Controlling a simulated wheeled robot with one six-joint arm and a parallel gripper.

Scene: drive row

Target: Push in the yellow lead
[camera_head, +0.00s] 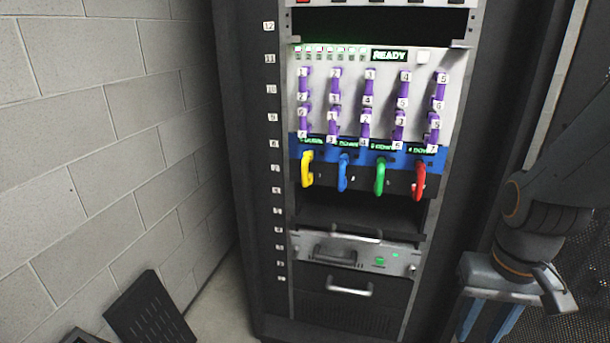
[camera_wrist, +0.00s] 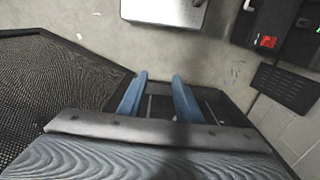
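The yellow lead (camera_head: 307,170) is a thick curved loop at the left end of a row of coloured leads in the rack. It comes out of a blue strip (camera_head: 437,155) with small green-lit labels and hangs in front of the dark unit below. How deep its plug sits cannot be told. My gripper (camera_head: 487,322) is at the lower right in the head view, in front of the rack's right side and well away from the lead. In the wrist view my gripper (camera_wrist: 158,98) has two blue fingers apart with nothing between them. The lead is not recognisable there.
Blue (camera_head: 343,173), green (camera_head: 380,177) and red (camera_head: 419,179) leads hang to the right of the yellow one. Several purple leads fill the panel above, near a READY display (camera_head: 389,55). A block wall (camera_head: 90,130) stands left; a dark slotted panel (camera_head: 150,310) leans low there.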

